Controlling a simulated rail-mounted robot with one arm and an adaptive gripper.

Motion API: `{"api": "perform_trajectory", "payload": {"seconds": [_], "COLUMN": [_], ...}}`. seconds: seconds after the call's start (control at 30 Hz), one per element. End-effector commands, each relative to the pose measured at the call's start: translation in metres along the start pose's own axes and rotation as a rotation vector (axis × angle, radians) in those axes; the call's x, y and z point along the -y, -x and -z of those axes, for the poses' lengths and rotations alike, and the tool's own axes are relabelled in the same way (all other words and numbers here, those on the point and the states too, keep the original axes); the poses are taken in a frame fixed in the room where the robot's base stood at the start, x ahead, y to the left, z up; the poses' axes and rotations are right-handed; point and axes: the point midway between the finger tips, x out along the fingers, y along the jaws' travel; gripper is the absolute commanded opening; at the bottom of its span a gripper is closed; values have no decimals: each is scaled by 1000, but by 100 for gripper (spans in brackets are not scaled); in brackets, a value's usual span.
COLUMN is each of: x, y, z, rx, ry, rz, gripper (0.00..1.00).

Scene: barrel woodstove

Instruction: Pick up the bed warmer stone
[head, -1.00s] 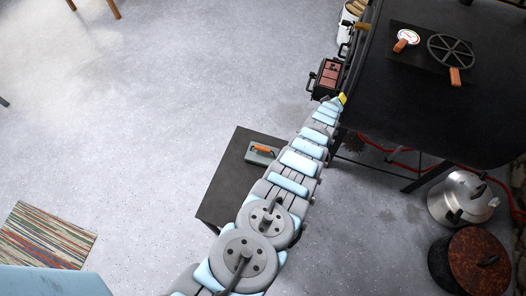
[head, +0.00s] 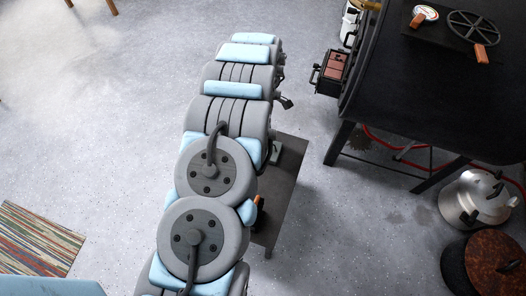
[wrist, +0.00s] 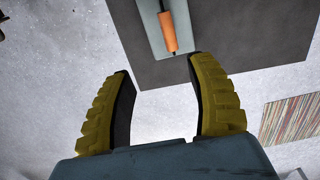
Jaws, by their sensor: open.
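In the wrist view, a grey flat-topped block with an orange grip, which I take as the bed warmer stone (wrist: 150,25), lies on a dark tabletop (wrist: 240,40) and is cut off by the top edge. My gripper (wrist: 160,68) is open and empty, with yellow ribbed fingers. Its tips appear just short of the near end of the stone, which lies ahead between them. The height gap is hard to judge. In the head view my arm covers much of the dark table (head: 284,185) and my gripper is hidden there.
The black woodstove (head: 430,90) stands at the right, with a box of reddish bricks (head: 334,72) on its left side. A metal kettle (head: 474,198) and a rusty-lidded pot (head: 490,262) stand on the floor. A striped rug (head: 38,240) lies at lower left. The left floor is open.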

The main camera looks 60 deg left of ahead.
Motion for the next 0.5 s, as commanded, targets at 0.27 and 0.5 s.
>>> {"api": "perform_trajectory", "payload": {"seconds": [0.27, 0.5], "x": [8, 7], "y": [-24, -54], "z": [4, 3], "rx": [4, 4], "ry": [17, 16], "rz": [20, 16], "gripper": [57, 57]}}
